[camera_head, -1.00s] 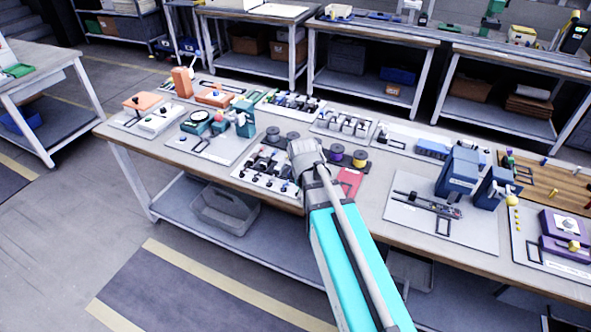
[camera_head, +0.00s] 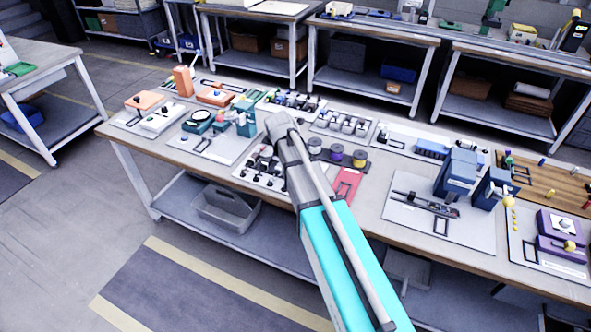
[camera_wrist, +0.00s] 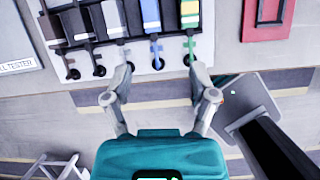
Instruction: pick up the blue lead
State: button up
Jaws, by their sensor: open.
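The blue lead (camera_wrist: 151,14) shows in the wrist view at the top middle, with a pale band and a thin blue tail ending at a dark hole in a white panel (camera_wrist: 97,50). My gripper (camera_wrist: 160,78) is open and empty. Its two fingers lie on either side of the blue lead's lower end in the picture; I cannot tell the height gap. A green and yellow lead (camera_wrist: 190,16) is just right, near the right fingertip. Black and grey leads (camera_wrist: 92,20) are to the left. In the head view my arm hides the blue lead.
A red framed piece (camera_wrist: 266,12) lies right of the panel. Spools (camera_head: 337,154) stand beside my arm in the head view. Several other stations crowd the bench (camera_head: 370,215). The bench's front edge is close to the panel.

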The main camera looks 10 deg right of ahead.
jog(key=shift+w+r+n, duration=0.1)
jog(key=shift+w+n, duration=0.3)
jog(key=shift+n, duration=0.1)
jog(key=b+x, duration=0.8)
jog(key=shift+w+f, duration=0.1)
jog(key=shift+f, duration=0.2)
dwell(0.3)
jog(key=shift+f, duration=0.1)
dwell(0.3)
jog(key=w+f+b, duration=0.1)
jog(key=f+b, duration=0.2)
jog(key=shift+w+d, duration=0.15)
jog(key=shift+w, duration=0.25)
jog(key=shift+b+x, duration=0.85)
jog(key=shift+d+r, duration=0.1)
grip_shut()
